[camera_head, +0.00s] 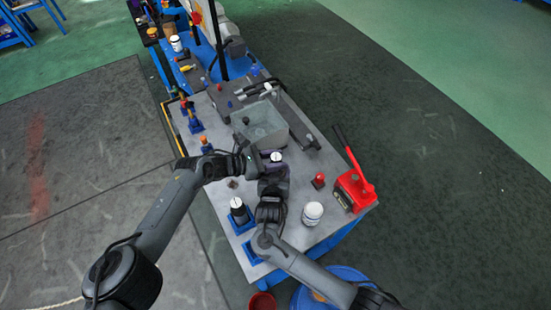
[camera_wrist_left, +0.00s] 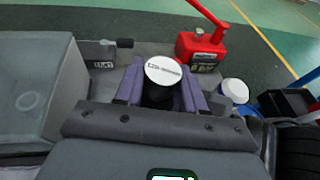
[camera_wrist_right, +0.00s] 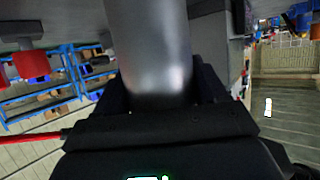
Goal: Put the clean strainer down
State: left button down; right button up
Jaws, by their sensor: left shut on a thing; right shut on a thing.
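A strainer with a round white labelled top (camera_head: 276,157) is held above the bench, to the right of the water basin. Its white top (camera_wrist_left: 163,70) sits between the purple-grey fingers of my left gripper (camera_wrist_left: 160,92), which is shut on it. My left gripper (camera_head: 266,160) comes in from the left in the head view. My right gripper (camera_head: 273,178) is close below it, shut on a smooth grey metal cylinder (camera_wrist_right: 150,50). This looks like the body of the same strainer, but the arms hide the join.
A basin (camera_head: 262,125) is behind the grippers. A similar white-topped part (camera_head: 238,205) stands in a blue holder; another blue holder (camera_head: 253,254) is partly hidden by my right arm. A white-lidded jar (camera_head: 312,213), red knob (camera_head: 319,180) and red hand pump (camera_head: 354,190) are to the right.

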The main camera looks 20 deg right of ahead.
pick_arm(q)
jog(key=shift+s+f, duration=0.1)
jog(key=shift+f, duration=0.4)
jog(key=c, duration=0.9)
grip_release()
jog(key=shift+c, duration=0.2)
jog(key=shift+f, duration=0.15)
pick_arm(e)
jog(key=shift+w+r, duration=0.1)
pick_arm(q)
jog(key=shift+a, duration=0.1)
pick_arm(e)
jog(key=shift+d, duration=0.1)
pick_arm(q)
jog(key=shift+r, duration=0.35)
jog(key=shift+a+r, duration=0.1)
jog(key=shift+r, duration=0.2)
jog(key=v, duration=1.1)
jog(key=shift+a+r, duration=0.3)
jog(key=shift+r, duration=0.15)
